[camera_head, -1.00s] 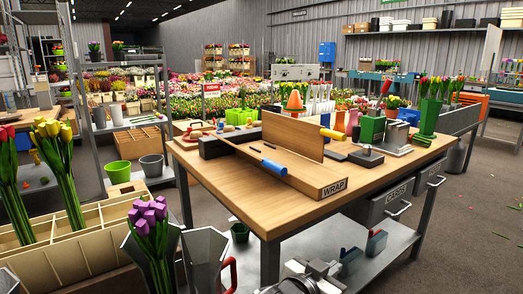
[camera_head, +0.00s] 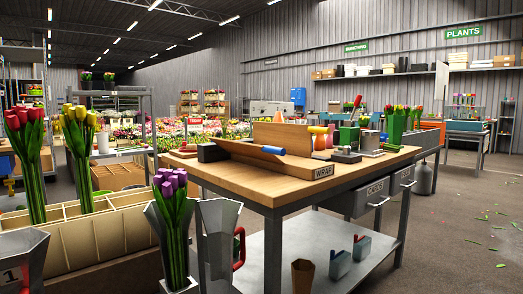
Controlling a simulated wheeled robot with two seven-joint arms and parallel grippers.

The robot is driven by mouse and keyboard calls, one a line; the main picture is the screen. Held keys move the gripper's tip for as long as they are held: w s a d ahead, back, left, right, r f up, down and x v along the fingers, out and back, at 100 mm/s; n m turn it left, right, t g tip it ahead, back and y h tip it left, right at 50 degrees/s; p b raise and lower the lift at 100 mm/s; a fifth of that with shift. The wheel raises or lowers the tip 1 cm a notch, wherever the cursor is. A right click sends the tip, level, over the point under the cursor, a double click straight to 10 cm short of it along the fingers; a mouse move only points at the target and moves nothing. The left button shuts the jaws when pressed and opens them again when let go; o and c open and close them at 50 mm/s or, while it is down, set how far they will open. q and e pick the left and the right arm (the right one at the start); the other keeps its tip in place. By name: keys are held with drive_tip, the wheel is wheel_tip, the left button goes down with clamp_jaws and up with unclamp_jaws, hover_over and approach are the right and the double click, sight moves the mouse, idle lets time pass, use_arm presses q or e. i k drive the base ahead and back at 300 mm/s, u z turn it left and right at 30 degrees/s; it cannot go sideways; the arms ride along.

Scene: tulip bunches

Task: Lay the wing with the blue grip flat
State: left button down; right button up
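The wrap station is a wooden board (camera_head: 312,171) marked WRAP on the workbench top. The wing with the blue grip (camera_head: 246,150) is at its near side, lying low; its blue grip (camera_head: 273,150) is at the right end. Neither of my grippers is in view, and nothing touches the wings.
The workbench (camera_head: 222,171) has a lower shelf (camera_head: 265,262) holding a brown cup (camera_head: 302,276). Purple tulips (camera_head: 172,190) stand in a holder at the front left, near a compartmented crate (camera_head: 92,236).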

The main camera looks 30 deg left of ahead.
sight(250, 151)
drive_tip(key=z, duration=0.2)
drive_tip(key=i, duration=0.6)
drive_tip(key=u, duration=0.7)
drive_tip(key=i, duration=0.65)
drive_tip(key=u, duration=0.55)
